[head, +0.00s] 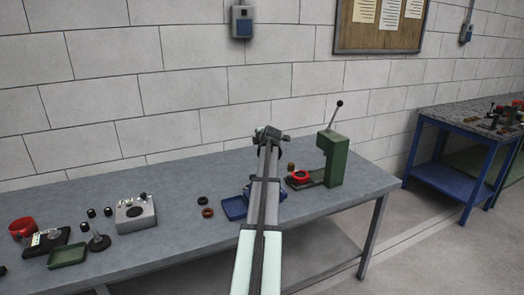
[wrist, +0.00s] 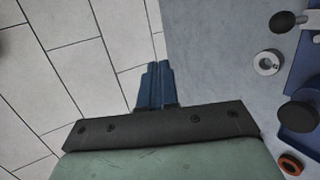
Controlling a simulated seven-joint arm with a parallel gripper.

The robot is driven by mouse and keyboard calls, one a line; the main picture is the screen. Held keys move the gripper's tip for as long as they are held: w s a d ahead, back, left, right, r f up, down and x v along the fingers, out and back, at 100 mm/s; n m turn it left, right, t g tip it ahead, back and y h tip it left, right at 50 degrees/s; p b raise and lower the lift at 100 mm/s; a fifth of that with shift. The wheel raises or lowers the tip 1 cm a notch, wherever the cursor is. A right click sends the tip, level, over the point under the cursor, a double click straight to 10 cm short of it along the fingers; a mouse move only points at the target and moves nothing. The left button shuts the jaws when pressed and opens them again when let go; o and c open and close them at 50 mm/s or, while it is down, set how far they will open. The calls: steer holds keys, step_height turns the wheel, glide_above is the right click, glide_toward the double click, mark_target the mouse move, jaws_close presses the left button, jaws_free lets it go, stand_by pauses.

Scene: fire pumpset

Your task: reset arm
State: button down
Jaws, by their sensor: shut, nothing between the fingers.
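My gripper (wrist: 157,68) shows in the wrist view as two blue fingers pressed together, with nothing between them. The fingers stand out from a dark bracket across the lower middle of that view. They appear in front of the white block wall and the grey table's edge, touching no object that I can see. In the head view my arm reaches from the bottom centre over the table. Its far end is above the back of the table, and the fingers cannot be made out there.
The grey table (head: 160,237) carries a green press (head: 333,158) with a red ring (head: 299,177), a blue tray (head: 234,208), dark and reddish rings, a grey box (head: 134,214) and a green tray (head: 68,256). Black knobs and a pale ring (wrist: 268,63) lie right in the wrist view.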

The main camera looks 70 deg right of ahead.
steer(key=shift+w+r, duration=0.1)
steer(key=shift+r, duration=0.5)
steer(key=shift+w, duration=0.1)
